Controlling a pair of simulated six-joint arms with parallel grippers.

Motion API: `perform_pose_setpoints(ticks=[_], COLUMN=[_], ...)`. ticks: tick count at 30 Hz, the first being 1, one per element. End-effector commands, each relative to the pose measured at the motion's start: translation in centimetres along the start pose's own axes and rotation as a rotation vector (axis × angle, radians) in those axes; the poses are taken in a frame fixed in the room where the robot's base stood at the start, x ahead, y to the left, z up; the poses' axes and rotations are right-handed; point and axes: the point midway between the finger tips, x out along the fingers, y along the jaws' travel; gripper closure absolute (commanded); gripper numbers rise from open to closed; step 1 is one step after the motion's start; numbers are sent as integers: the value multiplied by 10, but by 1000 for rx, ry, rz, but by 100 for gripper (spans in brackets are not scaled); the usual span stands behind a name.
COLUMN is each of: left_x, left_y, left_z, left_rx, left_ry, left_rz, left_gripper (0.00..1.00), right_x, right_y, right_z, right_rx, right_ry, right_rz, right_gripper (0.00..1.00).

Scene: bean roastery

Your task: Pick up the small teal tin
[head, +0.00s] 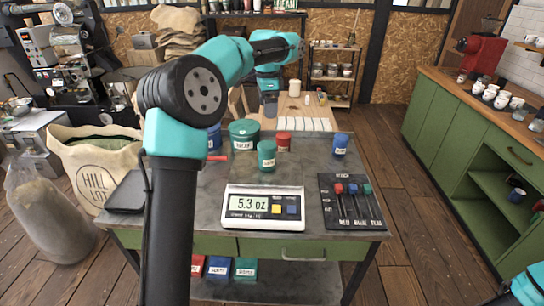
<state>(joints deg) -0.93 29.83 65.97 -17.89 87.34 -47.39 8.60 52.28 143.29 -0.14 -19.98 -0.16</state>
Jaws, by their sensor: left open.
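The small teal tin (266,156) stands upright on the grey worktable, with a pale label on its front. A larger teal tin (244,133) stands just behind it to the left. A red tin (283,141) is close behind it to the right. My left gripper (271,111) hangs pointing down, above the tin in the picture and apart from it. It is open, with nothing seen between its fingers. My right gripper is out of view; only a teal part of my right arm shows at the lower right corner.
A scale (262,208) reading 5.3 oz sits in front of the tins. A blue tin (340,144) stands back right, another blue tin (214,137) back left. The table between scale and blue tin is clear.

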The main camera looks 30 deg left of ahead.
Motion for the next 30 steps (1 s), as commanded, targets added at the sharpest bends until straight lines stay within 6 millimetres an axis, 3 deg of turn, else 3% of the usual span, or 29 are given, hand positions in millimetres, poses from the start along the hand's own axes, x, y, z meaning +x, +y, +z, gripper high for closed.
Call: perform_pose_setpoints(ticks=[11,30], left_x=[9,111], left_y=[0,0], left_z=[-2,-2], left_rx=[2,3], left_ry=[0,-2], left_rz=[0,2], left_gripper=[0,0], right_x=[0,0], right_y=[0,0], right_z=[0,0], right_rx=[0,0], right_ry=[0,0], right_rz=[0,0], right_gripper=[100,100])
